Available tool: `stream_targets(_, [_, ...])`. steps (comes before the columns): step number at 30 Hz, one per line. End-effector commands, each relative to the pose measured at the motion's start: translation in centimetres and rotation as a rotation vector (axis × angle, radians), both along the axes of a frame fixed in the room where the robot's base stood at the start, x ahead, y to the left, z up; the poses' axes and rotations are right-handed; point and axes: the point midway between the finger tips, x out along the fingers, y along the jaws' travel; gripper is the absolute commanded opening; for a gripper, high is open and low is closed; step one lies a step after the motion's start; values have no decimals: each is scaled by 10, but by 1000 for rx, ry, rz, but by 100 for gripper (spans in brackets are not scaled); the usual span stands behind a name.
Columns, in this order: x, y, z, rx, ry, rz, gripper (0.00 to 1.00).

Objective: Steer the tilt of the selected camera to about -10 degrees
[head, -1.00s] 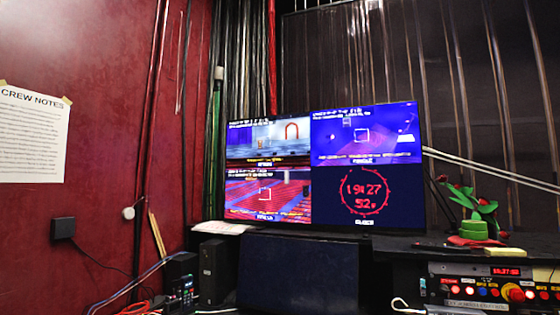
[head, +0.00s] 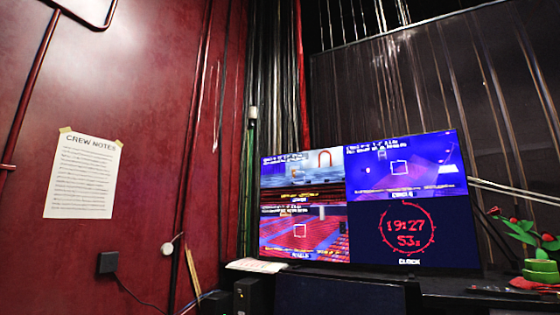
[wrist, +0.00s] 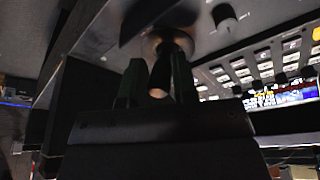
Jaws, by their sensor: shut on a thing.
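The monitor (head: 369,200) in the head view is split into four panes. The small pane text is too blurred to read any tilt, and I cannot tell which camera is selected. In the wrist view my gripper (wrist: 156,75) is shut on a dark stick (wrist: 160,78) with a paler round end, standing from a round base on a console. My gripper is outside the head view.
The wrist view shows rows of pale keys (wrist: 265,70) and dark knobs (wrist: 223,16) near my gripper. In the head view, crew notes (head: 85,176) hang on the red wall, and a plant in a green pot (head: 541,269) stands right of the monitor.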

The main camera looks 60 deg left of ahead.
Motion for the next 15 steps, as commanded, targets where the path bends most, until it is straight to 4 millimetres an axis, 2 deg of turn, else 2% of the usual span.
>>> stream_targets(15, [5, 2, 0, -1, -1, 0, 19])
